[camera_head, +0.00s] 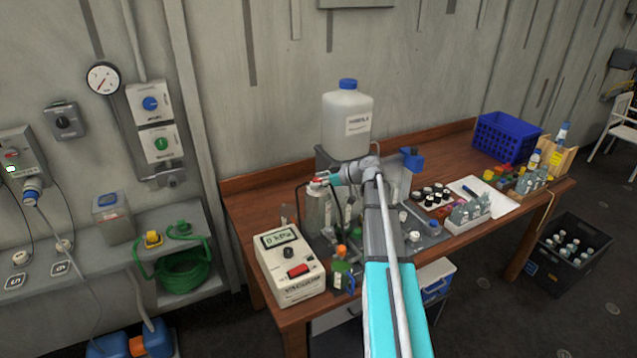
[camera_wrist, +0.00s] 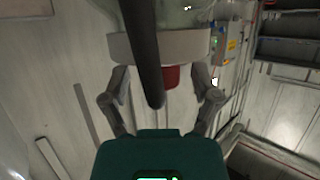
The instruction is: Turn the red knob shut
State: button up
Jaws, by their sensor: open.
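In the wrist view, a red knob (camera_wrist: 172,77) shows below a pale collar (camera_wrist: 118,46) of a clear vessel (camera_wrist: 190,12). A dark tube runs in front and hides part of the knob. My gripper (camera_wrist: 160,78) is open, with one finger on each side of the knob; I cannot tell whether they touch it. In the head view, a small red part (camera_head: 318,183) tops a clear bottle-like vessel (camera_head: 317,208), and my gripper (camera_head: 332,179) is beside it at the end of the arm. My gripper is small there and its fingers are hard to make out.
A meter box (camera_head: 290,268) reading 0 kPa, with a red part on its face, stands at the table's (camera_head: 247,205) left end. A large white jug (camera_head: 347,122) stands behind my gripper. Small bottles and a blue basket (camera_head: 505,138) are to the right.

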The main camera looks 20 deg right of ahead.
jog(key=shift+c, duration=0.3)
grip_shut()
jog(key=shift+s+a+m+t+h, duration=0.1)
jog(key=shift+m+t+h, duration=0.3)
jog(key=shift+m+t, duration=0.1)
jog(key=m+t+h, duration=0.2)
jog(key=m+h, duration=0.1)
jog(key=shift+a+m+h, duration=0.1)
jog(key=shift+m+h, duration=0.2)
jog(key=shift+m+t+h, duration=0.7)
jog(key=shift+m+h, duration=1.6)
jog(key=shift+h, duration=0.4)
jog(key=shift+r+m+g+h, duration=0.1)
jog(key=shift+m+g+h, duration=0.5)
jog(key=shift+m+h, duration=2.15)
jog(key=shift+m+g+h, duration=1.3)
jog(key=shift+m+h, duration=0.45)
jog(key=shift+h, duration=0.3)
